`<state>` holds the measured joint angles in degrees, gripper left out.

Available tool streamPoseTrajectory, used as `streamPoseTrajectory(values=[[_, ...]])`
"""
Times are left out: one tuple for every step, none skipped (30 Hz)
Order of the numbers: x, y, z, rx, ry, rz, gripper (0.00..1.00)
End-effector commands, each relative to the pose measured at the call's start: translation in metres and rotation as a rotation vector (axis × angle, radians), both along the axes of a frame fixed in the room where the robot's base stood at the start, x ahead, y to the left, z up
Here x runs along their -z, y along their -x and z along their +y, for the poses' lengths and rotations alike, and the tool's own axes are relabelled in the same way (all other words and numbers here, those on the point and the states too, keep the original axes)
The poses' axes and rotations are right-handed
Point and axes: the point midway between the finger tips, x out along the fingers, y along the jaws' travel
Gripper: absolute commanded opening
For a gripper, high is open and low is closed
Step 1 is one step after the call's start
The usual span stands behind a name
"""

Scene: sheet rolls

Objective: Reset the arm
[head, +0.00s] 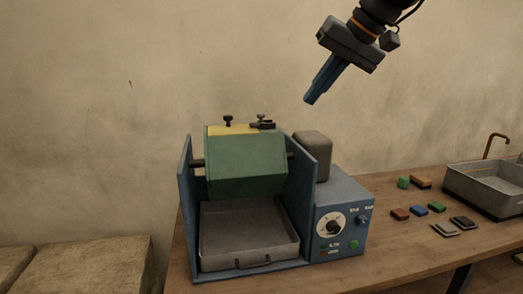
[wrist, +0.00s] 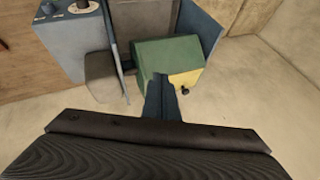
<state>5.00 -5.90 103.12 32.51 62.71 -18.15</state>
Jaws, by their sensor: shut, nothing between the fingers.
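My gripper (head: 311,99) is shut and empty, held in the air above and to the right of the machine in the head view. Its blue fingers point down and to the left. In the wrist view the closed fingers (wrist: 159,83) show in front of the green housing (wrist: 167,57), apart from it as the head view shows. The rolls themselves are hidden.
A grey tray (head: 249,263) sits under the housing. A blue control box (head: 345,215) with a dial stands at its right. Several coloured blocks (head: 419,211) lie on the wooden table (head: 395,262). A grey sink (head: 473,192) with a tap is at far right. Stacked sacks or padded blocks (head: 85,268) are at left.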

Motion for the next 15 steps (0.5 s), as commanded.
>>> streamPoseTrajectory(values=[[0.011,0.001,-0.002,0.007,0.007,0.013,0.0],[0.015,0.001,-0.003,0.013,0.011,0.019,0.0],[0.021,0.001,-0.005,0.019,0.016,0.025,0.0],[0.027,0.001,-0.007,0.025,0.021,0.031,0.0],[0.032,0.001,-0.009,0.03,0.027,0.035,0.0],[0.038,0.002,-0.01,0.035,0.033,0.043,0.0],[0.044,0.002,-0.012,0.04,0.039,0.048,0.0],[0.05,0.003,-0.013,0.046,0.045,0.054,0.0],[0.058,0.004,-0.015,0.052,0.053,0.063,0.0],[0.066,0.005,-0.016,0.058,0.061,0.071,0.0],[0.073,0.006,-0.017,0.063,0.068,0.078,0.0],[0.084,0.008,-0.019,0.069,0.08,0.089,0.0],[0.093,0.01,-0.021,0.075,0.089,0.096,0.0],[0.102,0.011,-0.023,0.081,0.098,0.105,0.0],[0.114,0.014,-0.025,0.088,0.111,0.118,0.0]])
